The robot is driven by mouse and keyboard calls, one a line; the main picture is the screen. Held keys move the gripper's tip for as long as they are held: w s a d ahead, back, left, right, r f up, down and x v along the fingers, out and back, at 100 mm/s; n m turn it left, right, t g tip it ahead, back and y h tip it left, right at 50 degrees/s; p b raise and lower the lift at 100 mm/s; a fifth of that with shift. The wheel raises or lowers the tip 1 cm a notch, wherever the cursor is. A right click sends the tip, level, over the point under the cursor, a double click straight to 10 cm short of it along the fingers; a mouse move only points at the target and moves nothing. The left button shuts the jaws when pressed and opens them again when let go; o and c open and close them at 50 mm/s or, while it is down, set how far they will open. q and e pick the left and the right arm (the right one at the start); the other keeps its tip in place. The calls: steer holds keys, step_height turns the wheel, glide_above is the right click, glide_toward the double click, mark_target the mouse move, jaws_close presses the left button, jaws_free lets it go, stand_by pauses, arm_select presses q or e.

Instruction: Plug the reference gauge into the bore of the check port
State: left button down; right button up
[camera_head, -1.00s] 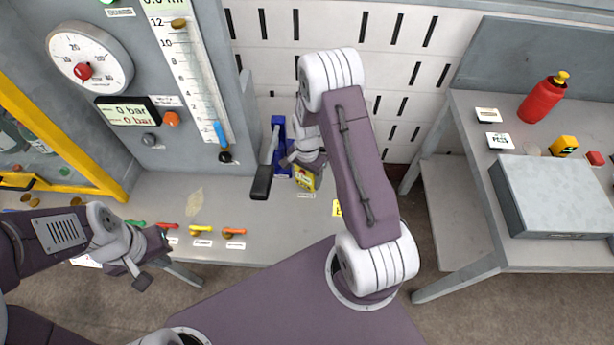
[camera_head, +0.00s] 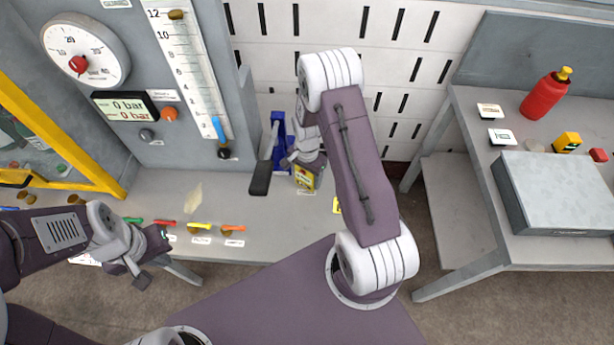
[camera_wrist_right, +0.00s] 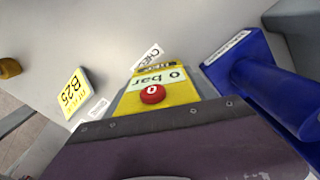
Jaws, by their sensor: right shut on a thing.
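The reference gauge (camera_wrist_right: 163,93) is yellow, with a 0 bar display and a red button. It also shows in the head view (camera_head: 306,177), small and partly covered, below my right gripper (camera_head: 308,160). My right gripper is shut on the gauge; a dark plate of my wrist covers its lower part in the wrist view. A white label reading CHECK (camera_wrist_right: 148,57), partly hidden, lies just beyond the gauge. The bore of the check port is hidden, so I cannot tell how the gauge sits to it. My left gripper (camera_head: 153,260) is open and empty before the bench's front edge.
A yellow B25 tag (camera_wrist_right: 75,92) lies on the bench (camera_head: 260,215). Coloured-handled pieces (camera_head: 200,227) line the front edge. The gauge panel (camera_head: 185,140) rises behind.

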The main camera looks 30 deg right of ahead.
mark_target(307, 174)
steer(key=shift+f, duration=0.2)
steer(key=o, duration=1.8)
steer(key=shift+r, duration=0.15)
step_height(307, 174, up, 9)
steer(key=shift+f, duration=0.1)
